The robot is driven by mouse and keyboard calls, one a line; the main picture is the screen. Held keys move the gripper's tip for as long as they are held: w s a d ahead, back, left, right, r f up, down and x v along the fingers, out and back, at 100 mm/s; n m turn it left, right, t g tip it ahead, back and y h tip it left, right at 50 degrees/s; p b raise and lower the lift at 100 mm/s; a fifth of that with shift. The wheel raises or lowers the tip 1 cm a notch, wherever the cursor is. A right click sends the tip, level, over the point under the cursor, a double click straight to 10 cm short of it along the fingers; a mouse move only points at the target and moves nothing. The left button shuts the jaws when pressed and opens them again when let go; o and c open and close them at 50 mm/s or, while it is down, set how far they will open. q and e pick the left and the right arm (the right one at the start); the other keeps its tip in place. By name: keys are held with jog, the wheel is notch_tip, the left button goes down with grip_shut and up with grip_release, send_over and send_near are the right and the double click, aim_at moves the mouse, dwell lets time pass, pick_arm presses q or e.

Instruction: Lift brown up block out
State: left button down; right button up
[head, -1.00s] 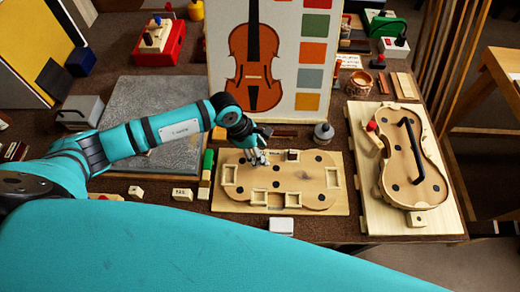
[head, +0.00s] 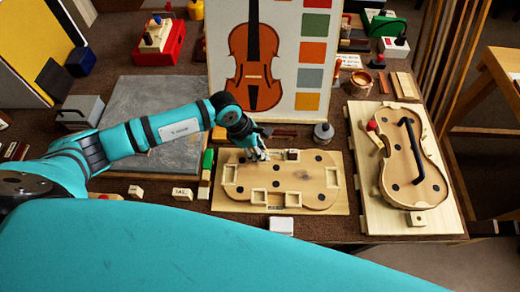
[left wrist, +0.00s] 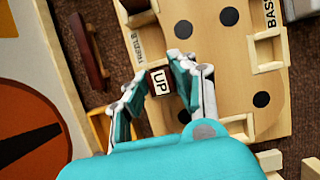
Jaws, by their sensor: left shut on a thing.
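A small brown block (left wrist: 161,84) with a pale face marked "UP" sits between the fingers of my left gripper (left wrist: 163,86) in the left wrist view. The fingers are shut on it. In the head view my left gripper (head: 257,156) is over the far left part of the violin-shaped wooden mould (head: 280,182) and hides the block. I cannot tell whether the block is clear of its pocket. My right gripper is not in view.
A second dark block (head: 292,155) is at the mould's far edge. Loose blocks, including one marked "TAIL" (head: 182,195), lie at the near left. A violin body (head: 415,165) on a board is at the right. The violin chart (head: 285,65) stands behind.

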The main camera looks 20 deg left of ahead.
pick_arm(q)
jog(key=shift+r, duration=0.35)
dwell(0.4)
jog(key=shift+r+p, duration=0.4)
jog(key=shift+p, duration=0.05)
dwell(0.5)
jog(key=shift+r+p, duration=0.5)
jog(key=shift+r, duration=0.2)
jog(key=shift+r+p, duration=1.15)
jog(key=shift+r, duration=0.65)
jog(key=shift+r, duration=0.1)
jog(key=shift+r+p, duration=0.45)
jog(key=shift+r, duration=0.1)
notch_tip(320, 180, up, 6)
jog(key=p, duration=0.3)
jog(key=shift+f, duration=0.15)
jog(key=shift+f, duration=0.15)
